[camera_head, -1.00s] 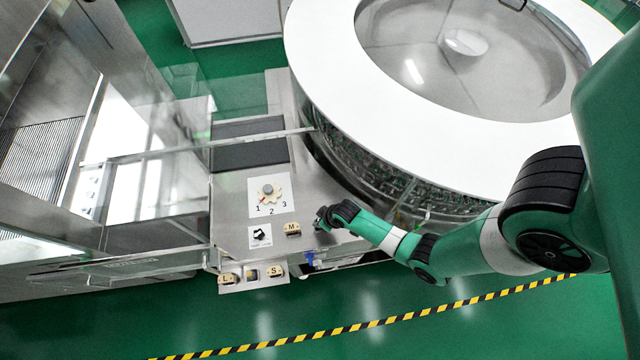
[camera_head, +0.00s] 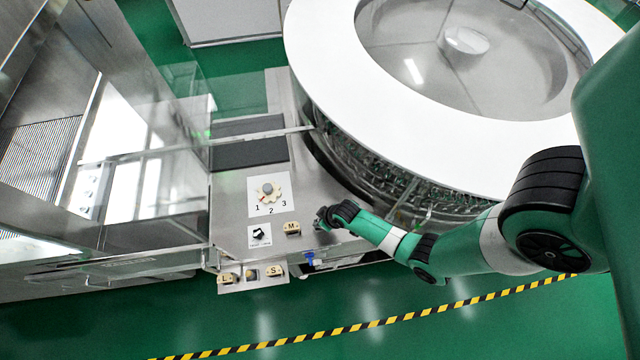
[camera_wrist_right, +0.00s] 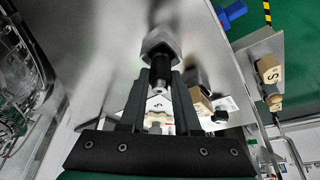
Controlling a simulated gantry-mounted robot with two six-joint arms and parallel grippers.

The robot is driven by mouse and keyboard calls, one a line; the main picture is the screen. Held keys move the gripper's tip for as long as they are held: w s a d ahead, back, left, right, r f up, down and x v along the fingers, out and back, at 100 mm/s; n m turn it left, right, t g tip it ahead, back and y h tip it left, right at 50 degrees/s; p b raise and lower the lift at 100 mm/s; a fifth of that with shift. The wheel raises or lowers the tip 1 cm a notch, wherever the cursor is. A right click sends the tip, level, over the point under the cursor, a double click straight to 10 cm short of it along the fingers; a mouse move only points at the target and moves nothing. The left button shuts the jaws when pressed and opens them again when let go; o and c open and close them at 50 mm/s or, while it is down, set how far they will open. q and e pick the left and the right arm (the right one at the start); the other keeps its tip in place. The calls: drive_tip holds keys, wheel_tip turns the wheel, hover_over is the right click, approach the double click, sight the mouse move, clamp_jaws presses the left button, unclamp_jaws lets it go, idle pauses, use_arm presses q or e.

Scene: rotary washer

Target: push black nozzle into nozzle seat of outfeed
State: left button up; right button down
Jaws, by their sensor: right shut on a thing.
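My right gripper (camera_head: 320,222) is at the right part of the steel outfeed plate, just right of the block marked M. In the right wrist view its fingers (camera_wrist_right: 158,78) are shut on a dark cylinder, which looks like the black nozzle (camera_wrist_right: 157,97). A silver hex fitting (camera_wrist_right: 160,42), which may be the nozzle seat, is directly beyond the fingertips, in line with the nozzle. The nozzle seems to meet it, but I cannot tell how deep it sits. In the head view the gripper hides both. My left gripper is not in view.
The M block (camera_head: 292,228), a dial (camera_head: 268,190) numbered 1 to 3 and a white card with a black piece (camera_head: 260,235) are left of the gripper. S (camera_head: 273,271) and L (camera_head: 228,278) blocks line the front edge. The round washer (camera_head: 400,115) stands behind.

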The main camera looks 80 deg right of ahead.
drive_tip(key=c, duration=0.5)
unclamp_jaws()
drive_tip(key=shift+c, duration=0.2)
drive_tip(key=p+v, duration=0.4)
drive_tip(key=v, duration=0.3)
drive_tip(key=shift+r+p, duration=0.2)
drive_tip(key=shift+p, duration=0.2)
